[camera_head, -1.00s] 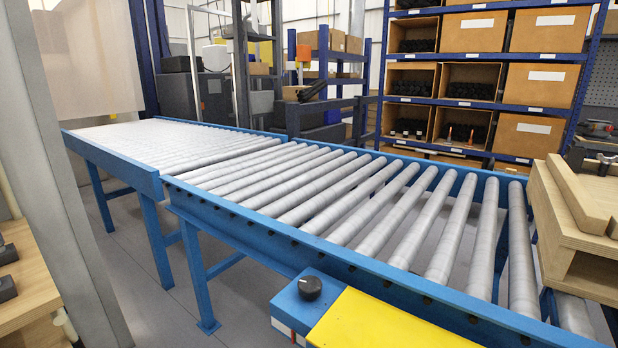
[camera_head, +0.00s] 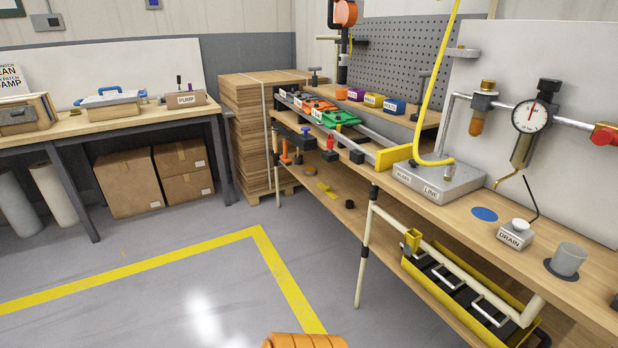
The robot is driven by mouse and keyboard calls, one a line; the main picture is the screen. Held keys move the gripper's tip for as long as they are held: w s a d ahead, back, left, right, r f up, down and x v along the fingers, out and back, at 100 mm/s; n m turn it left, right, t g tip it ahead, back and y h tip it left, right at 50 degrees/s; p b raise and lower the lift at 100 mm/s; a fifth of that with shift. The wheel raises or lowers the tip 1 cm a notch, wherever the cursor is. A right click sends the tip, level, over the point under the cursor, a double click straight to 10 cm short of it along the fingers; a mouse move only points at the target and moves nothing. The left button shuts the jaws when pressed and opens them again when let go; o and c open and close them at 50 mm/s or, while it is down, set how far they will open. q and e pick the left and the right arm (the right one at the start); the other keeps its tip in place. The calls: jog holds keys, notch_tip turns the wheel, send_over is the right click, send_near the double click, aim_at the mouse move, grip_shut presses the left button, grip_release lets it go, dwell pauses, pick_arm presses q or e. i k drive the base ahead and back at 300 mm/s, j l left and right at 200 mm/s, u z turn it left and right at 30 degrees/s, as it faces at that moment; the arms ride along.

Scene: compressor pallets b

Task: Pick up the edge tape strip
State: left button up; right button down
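I cannot tell for sure which thing is the edge tape strip. A small flat yellow piece (camera_head: 328,191) lies on the lower shelf of the workbench (camera_head: 445,208), beside a small dark round object (camera_head: 350,205). Yellow tape (camera_head: 130,272) is also stuck to the floor as a corner marking. Neither of my grippers is in view.
The wooden workbench runs along the right, with a gauge (camera_head: 530,116), a drain block (camera_head: 515,234) and a grey cup (camera_head: 567,260). Stacked cardboard (camera_head: 250,130) and a side table (camera_head: 130,122) stand behind. The marked floor is clear. An orange ribbed object (camera_head: 304,341) shows at the bottom edge.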

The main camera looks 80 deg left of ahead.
aim_at(326, 189)
jog(key=u, duration=2.55)
jog(key=z, duration=4.15)
jog(key=u, duration=4.15)
